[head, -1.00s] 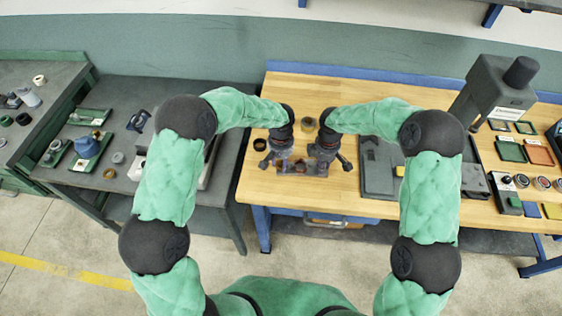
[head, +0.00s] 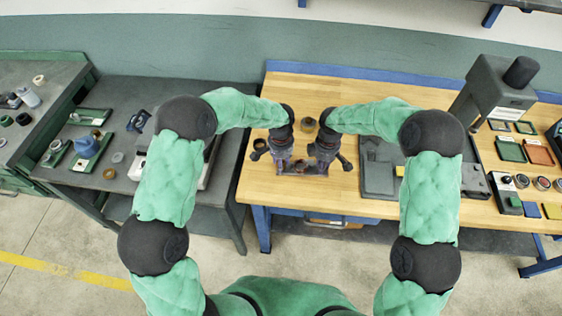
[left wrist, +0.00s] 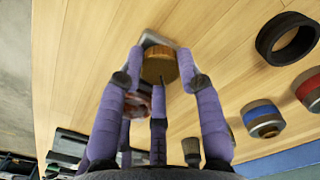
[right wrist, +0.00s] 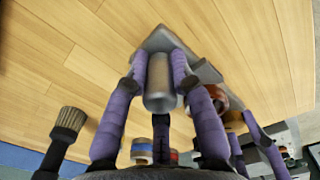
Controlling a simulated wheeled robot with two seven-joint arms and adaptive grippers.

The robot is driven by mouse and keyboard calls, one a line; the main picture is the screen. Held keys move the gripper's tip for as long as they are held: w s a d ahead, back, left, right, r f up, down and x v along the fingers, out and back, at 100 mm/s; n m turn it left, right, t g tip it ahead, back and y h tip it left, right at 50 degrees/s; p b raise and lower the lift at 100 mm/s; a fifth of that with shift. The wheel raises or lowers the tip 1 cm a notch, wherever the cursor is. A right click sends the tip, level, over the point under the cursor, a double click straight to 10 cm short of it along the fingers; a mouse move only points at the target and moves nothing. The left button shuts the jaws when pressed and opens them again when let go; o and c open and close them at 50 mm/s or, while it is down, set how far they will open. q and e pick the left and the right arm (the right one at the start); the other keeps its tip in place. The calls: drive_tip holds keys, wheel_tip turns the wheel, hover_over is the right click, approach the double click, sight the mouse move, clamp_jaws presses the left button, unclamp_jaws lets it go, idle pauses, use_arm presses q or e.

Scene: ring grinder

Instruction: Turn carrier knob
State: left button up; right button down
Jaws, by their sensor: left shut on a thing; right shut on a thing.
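The brass-brown round knob (left wrist: 159,64) shows in the left wrist view, between the fingertips of my left gripper (left wrist: 162,72), which is shut on it. A grey metal cylinder (right wrist: 160,88) of the carrier (right wrist: 160,40) sits between the fingertips of my right gripper (right wrist: 160,75), which is shut on it. The carrier's grey plate lies behind both. In the head view my left gripper (head: 281,163) and right gripper (head: 322,162) stand side by side near the front edge of the wooden bench, and mostly cover the carrier.
A dark ring (left wrist: 288,38), a blue-banded ring part (left wrist: 262,118) and a red-banded one (left wrist: 309,92) lie on the wood beside the left gripper. A brush (right wrist: 70,122) stands near the right gripper. A grey machine (head: 490,95) stands at the bench's right.

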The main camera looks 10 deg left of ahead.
use_arm(q)
drive_tip(key=o, duration=1.2)
drive_tip(key=shift+c, duration=0.2)
drive_tip(key=shift+n, duration=0.3)
drive_tip(key=n, duration=0.7)
wheel_tip(320, 180, up, 12)
